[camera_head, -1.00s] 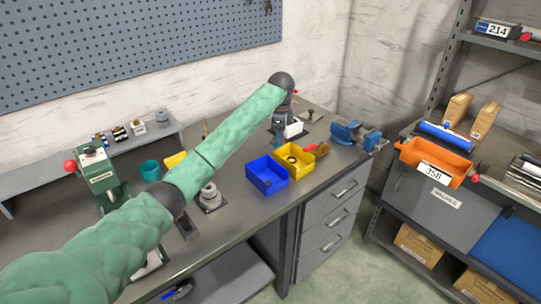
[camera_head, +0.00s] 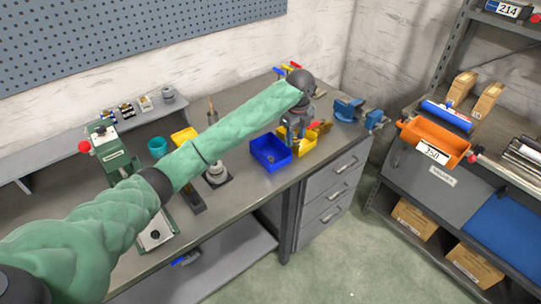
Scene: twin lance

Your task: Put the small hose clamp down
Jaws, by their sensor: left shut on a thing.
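My left gripper (camera_head: 296,143) points down over the yellow bin (camera_head: 305,148) on the workbench, with its fingertips at or just inside the bin's opening. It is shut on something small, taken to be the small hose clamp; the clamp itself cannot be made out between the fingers. The blue bin (camera_head: 270,152) stands directly to the left of the yellow one, with a small dark thing inside. My right gripper is not in view.
A blue vise (camera_head: 349,109) stands at the bench's right end. A green press (camera_head: 112,152), a teal cup (camera_head: 157,147) and a grey round fixture (camera_head: 216,174) stand to the left. An orange bin (camera_head: 435,142) sits on the shelf at right.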

